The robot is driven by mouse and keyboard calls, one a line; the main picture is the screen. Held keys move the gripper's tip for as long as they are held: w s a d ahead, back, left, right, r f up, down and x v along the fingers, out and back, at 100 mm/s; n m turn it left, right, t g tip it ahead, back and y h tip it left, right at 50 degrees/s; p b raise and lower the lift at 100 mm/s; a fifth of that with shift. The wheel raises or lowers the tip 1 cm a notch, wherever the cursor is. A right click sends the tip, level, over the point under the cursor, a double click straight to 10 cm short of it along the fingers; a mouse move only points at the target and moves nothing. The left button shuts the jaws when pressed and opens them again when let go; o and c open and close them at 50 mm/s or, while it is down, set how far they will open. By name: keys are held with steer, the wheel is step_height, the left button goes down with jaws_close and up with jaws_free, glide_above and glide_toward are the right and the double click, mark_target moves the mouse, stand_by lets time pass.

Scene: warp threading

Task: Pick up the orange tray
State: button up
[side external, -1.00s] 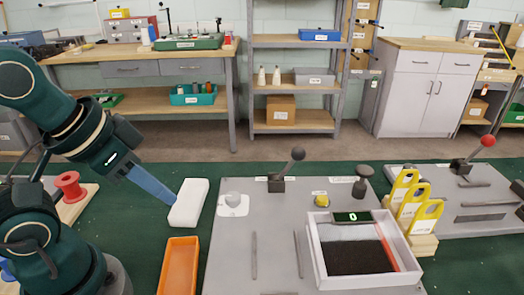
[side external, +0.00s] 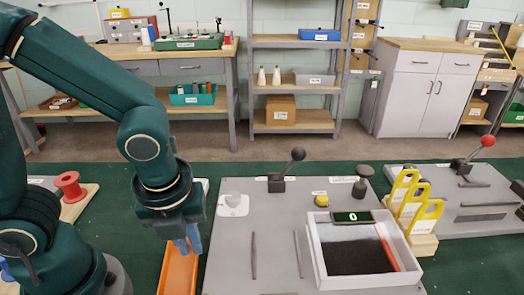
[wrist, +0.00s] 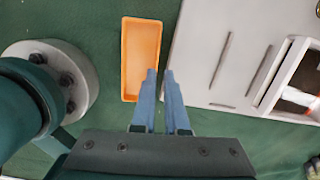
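The orange tray (side external: 177,274) is a long, shallow, empty tray on the green table, left of the grey board. In the wrist view the tray (wrist: 142,55) lies ahead and slightly left of centre. My gripper (side external: 188,247) points down with blue fingers and overlaps the tray's far part in the side view. In the wrist view my gripper (wrist: 160,72) is open with a narrow gap, and the left finger covers part of the tray's right edge. Nothing is between the fingertips. The height over the tray is hard to judge.
The grey board (side external: 235,255) with slots and a lever lies close to the tray's right. A white box (side external: 410,275) with dark contents sits on it. A red spool (side external: 68,183) stands at left. A white block is mostly hidden behind my gripper.

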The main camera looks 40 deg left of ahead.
mark_target(194, 267)
steer(key=shift+s+d+f, duration=0.2)
steer(key=shift+s+f, duration=0.15)
steer(key=shift+f, duration=0.15)
steer(key=shift+w+a+f, duration=0.15)
steer(key=shift+f, duration=1.05)
steer(key=shift+w+a+f, duration=0.1)
steer(key=shift+a+f, duration=0.05)
steer(key=shift+f, duration=1)
jaws_close()
steer(key=shift+r, duration=0.1)
